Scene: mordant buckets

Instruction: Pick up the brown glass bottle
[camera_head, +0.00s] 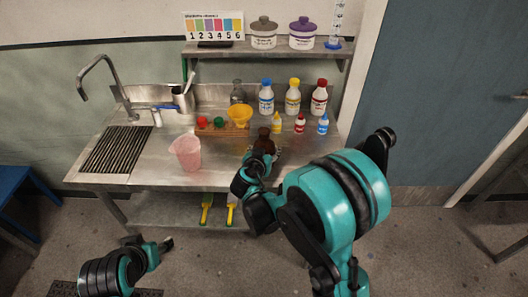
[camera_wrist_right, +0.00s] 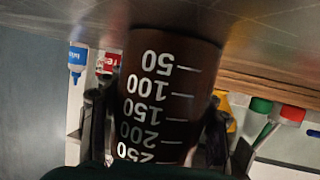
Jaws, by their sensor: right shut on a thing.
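The brown glass bottle (camera_head: 264,141) is near the front edge of the steel counter, with its lower part hidden by my right gripper (camera_head: 262,160). In the right wrist view the bottle (camera_wrist_right: 165,85) appears upside down, with white graduation marks. The fingers of my right gripper (camera_wrist_right: 155,128) are on both sides of it, shut on it. I cannot tell whether its base touches the counter. My left gripper (camera_head: 160,247) is low at the left, in front of the counter and away from the bottle; its finger opening is too small to judge.
The steel counter (camera_head: 215,177) holds a pink beaker (camera_head: 186,152) left of the bottle. Behind are a wooden rack (camera_head: 222,130) with a yellow funnel (camera_head: 240,115), small dropper bottles (camera_head: 300,124) and larger capped bottles (camera_head: 292,98). A sink tap (camera_head: 105,75) stands at the left.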

